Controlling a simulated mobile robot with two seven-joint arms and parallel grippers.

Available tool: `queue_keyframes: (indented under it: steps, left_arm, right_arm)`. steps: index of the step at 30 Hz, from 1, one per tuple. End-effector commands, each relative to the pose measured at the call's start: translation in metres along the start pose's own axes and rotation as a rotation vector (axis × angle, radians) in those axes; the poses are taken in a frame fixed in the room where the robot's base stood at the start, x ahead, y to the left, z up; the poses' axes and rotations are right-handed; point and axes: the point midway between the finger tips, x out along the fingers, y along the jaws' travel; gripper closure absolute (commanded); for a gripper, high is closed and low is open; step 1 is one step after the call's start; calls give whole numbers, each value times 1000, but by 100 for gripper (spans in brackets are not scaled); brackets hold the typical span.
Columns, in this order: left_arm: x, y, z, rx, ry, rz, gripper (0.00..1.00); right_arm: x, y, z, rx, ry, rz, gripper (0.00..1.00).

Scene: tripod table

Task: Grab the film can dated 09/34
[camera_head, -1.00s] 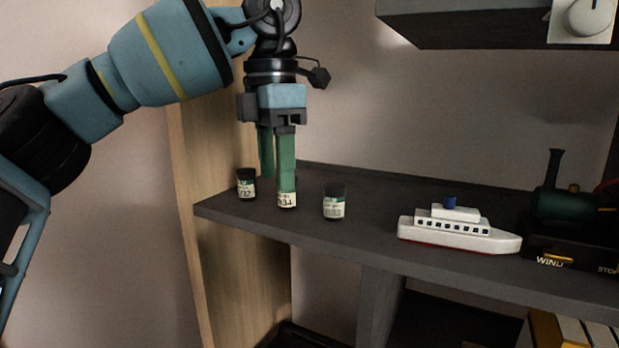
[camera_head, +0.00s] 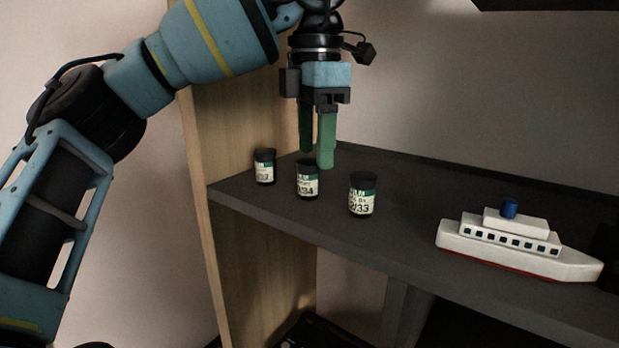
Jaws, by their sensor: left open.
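Three small black film cans with pale labels stand upright in a row on the dark shelf (camera_head: 400,222). The middle can (camera_head: 307,184) has a label ending in "/34"; the first digits are hard to read. The right can (camera_head: 361,199) reads "/33" at its end. The left can (camera_head: 265,170) is smaller in view and its date is not readable in full. My left gripper (camera_head: 316,158) points down with its green fingers apart and empty. Its fingertips are just above and behind the middle can in the picture. My right gripper is not in view.
A white toy ship (camera_head: 515,245) with a blue funnel stands on the shelf to the right. A wooden side panel (camera_head: 228,140) rises at the shelf's left end. The shelf is clear between the right can and the ship.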

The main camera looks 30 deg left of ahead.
Motion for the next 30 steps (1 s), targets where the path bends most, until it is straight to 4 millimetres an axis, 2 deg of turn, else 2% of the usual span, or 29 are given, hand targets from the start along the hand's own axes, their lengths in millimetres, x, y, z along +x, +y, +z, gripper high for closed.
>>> queue_keyframes:
  steps: [5,11,16,26,27,30]
  left_arm:
    - [5,0,-2,0,0,0,43]
    - [30,0,-11,1,1,-2,43]
    - [46,-1,-10,1,1,0,43]
    - [51,-1,-10,-1,-2,1,43]
    - [51,-1,-10,-1,-2,1,44]
    - [51,-1,-10,-1,-2,1,57]
  right_arm:
    - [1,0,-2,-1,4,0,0]
    - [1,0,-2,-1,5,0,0]
    - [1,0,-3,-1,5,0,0]
    - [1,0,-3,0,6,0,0]
    - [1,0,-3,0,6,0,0]
    - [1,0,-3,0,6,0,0]
